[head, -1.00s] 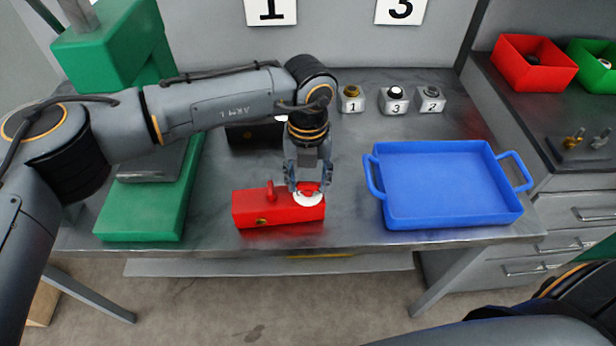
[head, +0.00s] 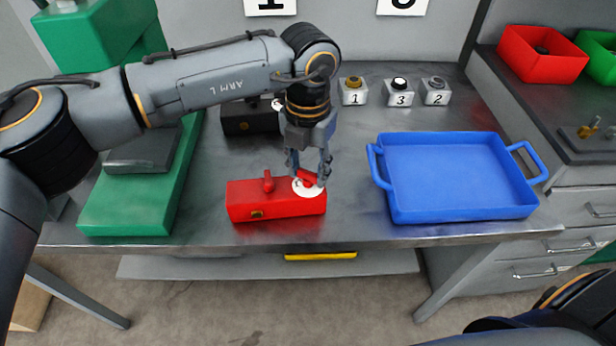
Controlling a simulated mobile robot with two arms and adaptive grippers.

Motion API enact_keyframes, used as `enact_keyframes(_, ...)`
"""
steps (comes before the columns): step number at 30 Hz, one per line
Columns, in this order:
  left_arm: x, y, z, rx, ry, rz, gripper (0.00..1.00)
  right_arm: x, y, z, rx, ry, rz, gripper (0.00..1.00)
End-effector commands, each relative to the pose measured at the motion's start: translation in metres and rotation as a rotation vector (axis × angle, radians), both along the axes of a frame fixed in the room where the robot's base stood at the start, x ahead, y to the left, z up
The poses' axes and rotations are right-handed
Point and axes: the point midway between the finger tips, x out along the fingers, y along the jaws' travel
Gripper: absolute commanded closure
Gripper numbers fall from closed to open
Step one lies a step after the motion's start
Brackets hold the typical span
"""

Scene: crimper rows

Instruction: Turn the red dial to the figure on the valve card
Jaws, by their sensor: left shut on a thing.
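A red box (head: 275,205) lies on the grey bench near its front edge. On its top right is the red dial (head: 308,180) with a white disc, and beside it a small red lever stands up. My left gripper (head: 308,172) comes down from above and is shut on the red dial; its fingers hide part of it. The disc's marks are too small to read. Two white cards (head: 270,6) (head: 402,5) on the back wall are cut off by the top edge; I cannot tell which is the valve card. My right gripper is out of view.
A blue tray (head: 393,208) stands right of the red box. Behind it are three grey blocks (head: 354,97) with knobs, marked 1, 3 and 2. A dark box (head: 240,120) sits behind the red box, and a green press (head: 130,212) stands at left. Red and green bins (head: 540,65) are far right.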

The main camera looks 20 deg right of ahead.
Motion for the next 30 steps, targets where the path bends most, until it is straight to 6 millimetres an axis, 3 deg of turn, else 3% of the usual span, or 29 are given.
enact_keyframes(1, 0.001, 0.0, -0.005, -0.002, -0.002, -0.045, 0.91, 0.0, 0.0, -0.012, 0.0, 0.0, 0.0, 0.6)
enact_keyframes(12, 0.001, 0.0, -0.004, -0.002, -0.001, -0.397, 0.91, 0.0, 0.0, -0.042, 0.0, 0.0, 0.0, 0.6)
enact_keyframes(30, 0.001, 0.0, -0.001, 0.0, -0.001, -0.87, 0.91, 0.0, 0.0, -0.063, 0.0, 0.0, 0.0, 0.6)
